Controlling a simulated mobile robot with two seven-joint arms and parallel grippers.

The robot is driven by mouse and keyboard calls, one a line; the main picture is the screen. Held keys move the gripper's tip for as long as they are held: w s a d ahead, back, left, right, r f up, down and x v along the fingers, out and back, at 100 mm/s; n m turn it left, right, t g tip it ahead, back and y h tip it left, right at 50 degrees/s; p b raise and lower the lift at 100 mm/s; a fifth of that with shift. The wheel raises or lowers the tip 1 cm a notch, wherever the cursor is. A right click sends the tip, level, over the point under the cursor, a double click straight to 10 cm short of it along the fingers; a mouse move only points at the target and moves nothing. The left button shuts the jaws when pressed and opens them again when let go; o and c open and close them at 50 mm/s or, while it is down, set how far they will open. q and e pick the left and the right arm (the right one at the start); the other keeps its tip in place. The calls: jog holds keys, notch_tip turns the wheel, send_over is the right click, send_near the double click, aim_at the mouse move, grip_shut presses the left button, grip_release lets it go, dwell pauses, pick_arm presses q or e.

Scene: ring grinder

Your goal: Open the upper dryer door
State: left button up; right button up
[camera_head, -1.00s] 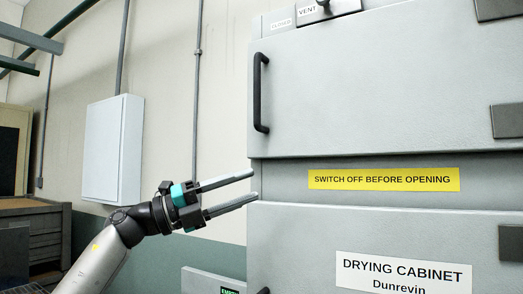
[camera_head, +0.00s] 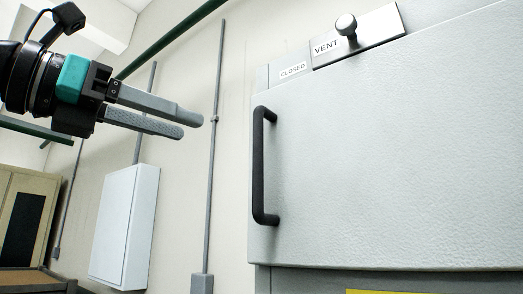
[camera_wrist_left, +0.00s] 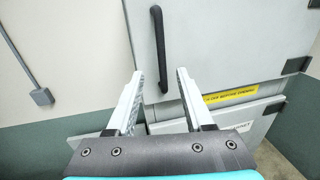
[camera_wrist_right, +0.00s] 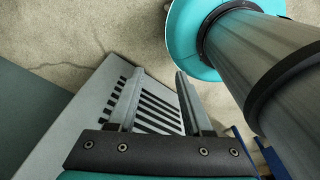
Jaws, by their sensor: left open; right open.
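The upper dryer door (camera_head: 390,150) is a large light grey panel, shut, filling the right of the head view. Its black vertical bar handle (camera_head: 258,165) is on the door's left edge. The handle also shows in the left wrist view (camera_wrist_left: 160,48), beyond the fingertips. My left gripper (camera_head: 192,125) is open and empty, to the left of the handle and apart from it, fingers pointing right. My right gripper (camera_wrist_right: 160,75) is open in the right wrist view, with nothing between its fingers; it is outside the head view.
A vent knob (camera_head: 346,25) and labels sit above the door. A yellow strip (camera_wrist_left: 232,95) and the lower door (camera_wrist_left: 225,120) are below it. A white wall box (camera_head: 125,225) and a conduit (camera_head: 214,120) are on the left wall. A slotted grey panel (camera_wrist_right: 150,105) lies beyond my right gripper.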

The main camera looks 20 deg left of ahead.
pick_arm(q)
send_near(254, 149)
jog(key=w, duration=0.1)
jog(key=p+x, duration=0.1)
jog(key=x, duration=0.4)
jog(key=p+x, duration=0.2)
jog(key=x, duration=0.3)
jog(key=shift+s+d, duration=0.15)
jog(key=shift+d, duration=0.1)
pick_arm(e)
jog(key=r, duration=0.3)
jog(key=shift+s+r, duration=0.1)
jog(key=shift+s, duration=0.3)
pick_arm(q)
jog(key=shift+c, duration=0.2)
grip_shut()
